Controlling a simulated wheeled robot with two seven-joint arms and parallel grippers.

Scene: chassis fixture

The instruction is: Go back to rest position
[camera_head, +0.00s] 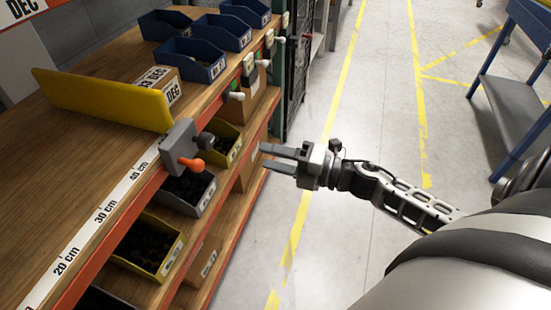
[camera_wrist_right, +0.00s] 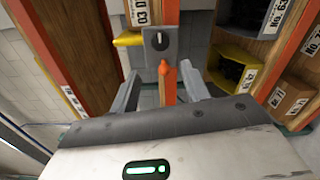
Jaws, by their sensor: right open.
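My right gripper (camera_head: 266,157) is in the head view, to the right of the wooden workbench (camera_head: 60,180) and over the aisle. Its two fingers are apart with nothing between them. In the right wrist view, my right gripper (camera_wrist_right: 165,98) also shows open. My left gripper is not in view.
A yellow board (camera_head: 105,98) stands on the bench at the clamp. Blue bins (camera_head: 190,60) stand farther back. Yellow bins (camera_head: 150,243) and grey bins lie on the shelf below. A blue cart (camera_head: 505,100) stands at the right. The floor aisle (camera_head: 380,110) between is clear.

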